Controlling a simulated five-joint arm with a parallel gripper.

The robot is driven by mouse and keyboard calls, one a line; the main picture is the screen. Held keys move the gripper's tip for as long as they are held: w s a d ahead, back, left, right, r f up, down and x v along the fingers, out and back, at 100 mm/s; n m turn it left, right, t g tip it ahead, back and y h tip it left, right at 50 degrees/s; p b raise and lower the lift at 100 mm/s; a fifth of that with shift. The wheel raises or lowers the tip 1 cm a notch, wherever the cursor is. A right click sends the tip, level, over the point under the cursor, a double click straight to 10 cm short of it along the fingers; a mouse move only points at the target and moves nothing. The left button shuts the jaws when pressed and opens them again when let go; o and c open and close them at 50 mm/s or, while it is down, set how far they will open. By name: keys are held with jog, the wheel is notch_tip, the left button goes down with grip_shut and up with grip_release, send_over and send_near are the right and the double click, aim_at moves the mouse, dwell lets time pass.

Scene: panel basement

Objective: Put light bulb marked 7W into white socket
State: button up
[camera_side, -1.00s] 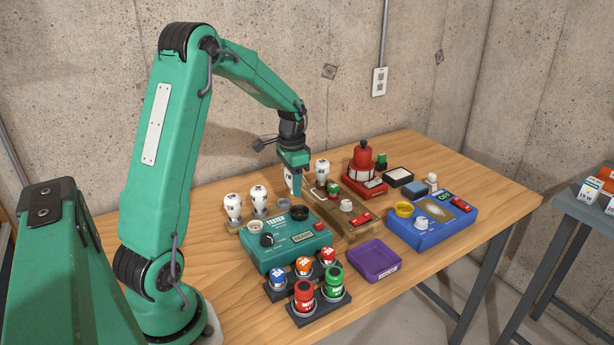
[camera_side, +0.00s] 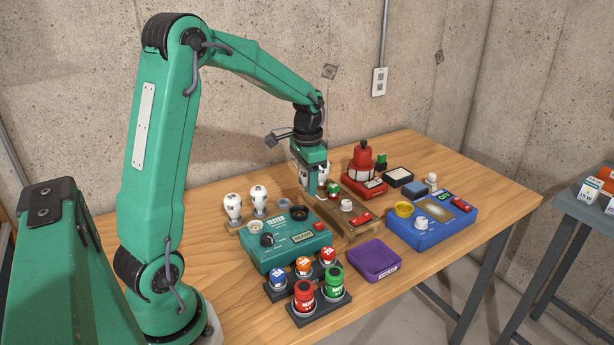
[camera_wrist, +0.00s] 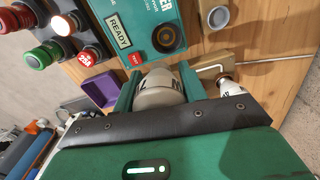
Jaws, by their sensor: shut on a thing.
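My gripper (camera_side: 317,190) is shut on a white light bulb (camera_wrist: 160,88), held above the wooden board behind the teal tester. The bulb's marking is only partly visible in the wrist view and I cannot read it; in the side view the fingers mostly hide the bulb. A white ring socket (camera_side: 256,228) sits on the left of the teal tester (camera_side: 290,250), apart from my gripper. A black ring socket (camera_side: 299,213) is on the same tester; it also shows in the wrist view (camera_wrist: 167,38).
Two white bulbs (camera_side: 233,206) (camera_side: 259,198) stand upright at the left. Another bulb (camera_wrist: 230,86) stands close beside my gripper.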

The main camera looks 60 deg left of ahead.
jog(key=shift+s+a, duration=0.1)
jog(key=s+a, duration=0.2)
jog(key=s, duration=1.1)
jog(key=shift+s+a+f, duration=0.2)
jog(key=shift+s+f, duration=0.1)
jog(key=shift+s, duration=0.05)
jog(key=shift+f, duration=0.15)
send_over(255, 228)
jog(key=shift+d+f, duration=0.1)
jog(key=shift+f, duration=2.65)
jog(key=shift+f, duration=0.6)
jog(key=o, duration=0.7)
